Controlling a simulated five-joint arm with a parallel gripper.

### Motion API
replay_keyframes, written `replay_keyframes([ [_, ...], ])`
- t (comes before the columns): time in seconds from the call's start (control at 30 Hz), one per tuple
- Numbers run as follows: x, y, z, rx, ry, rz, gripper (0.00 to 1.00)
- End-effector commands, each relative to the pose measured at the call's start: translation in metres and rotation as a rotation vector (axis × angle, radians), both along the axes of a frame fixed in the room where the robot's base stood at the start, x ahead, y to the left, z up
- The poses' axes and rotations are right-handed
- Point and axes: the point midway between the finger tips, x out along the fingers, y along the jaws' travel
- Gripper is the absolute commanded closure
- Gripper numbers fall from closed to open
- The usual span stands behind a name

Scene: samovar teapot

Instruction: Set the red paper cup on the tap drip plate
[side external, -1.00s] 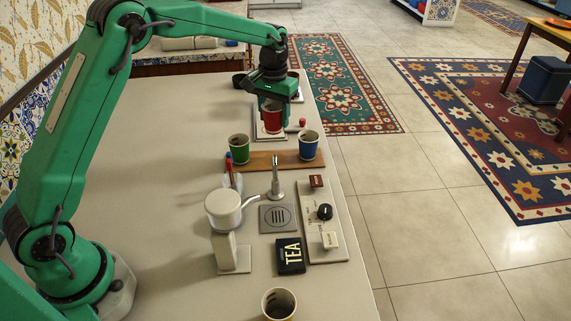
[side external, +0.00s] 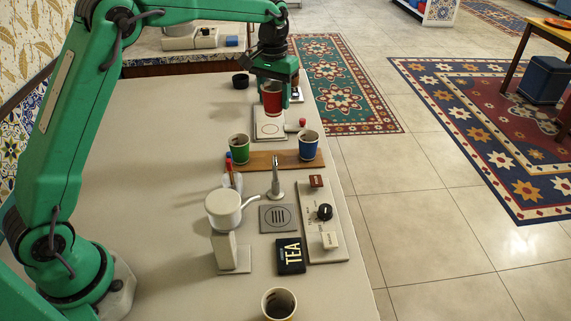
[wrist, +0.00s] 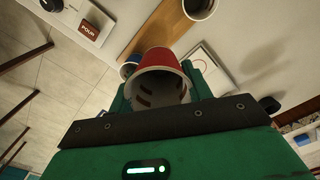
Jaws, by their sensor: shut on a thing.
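The red paper cup (side external: 271,100) is held upright by my gripper (side external: 273,88), above a pale square plate (side external: 269,135) at the far end of the counter. In the wrist view the red cup (wrist: 158,58) sits between the green fingers, its open mouth towards the camera. The grey drip plate (side external: 279,228) with dark slots lies empty, nearer the camera, below and in front of the metal tap (side external: 275,184). The cup is well apart from it. The cup's far side is hidden.
A green cup (side external: 238,150) and a blue cup (side external: 309,147) stand on a brown board (side external: 270,161) between the red cup and the tap. A white pot (side external: 222,206), a TEA box (side external: 290,256) and a control panel (side external: 318,240) surround the drip plate. Another cup (side external: 279,304) stands in front.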

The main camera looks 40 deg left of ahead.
Motion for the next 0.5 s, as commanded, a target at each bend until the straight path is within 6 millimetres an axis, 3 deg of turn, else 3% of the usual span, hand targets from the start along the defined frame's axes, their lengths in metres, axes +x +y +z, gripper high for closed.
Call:
replay_keyframes([
  [0.27, -0.021, -0.032, 0.001, 0.0, 0.004, -0.007, 0.6],
  [0.5, -0.055, -0.073, 0.003, 0.0, 0.004, -0.01, 0.6],
])
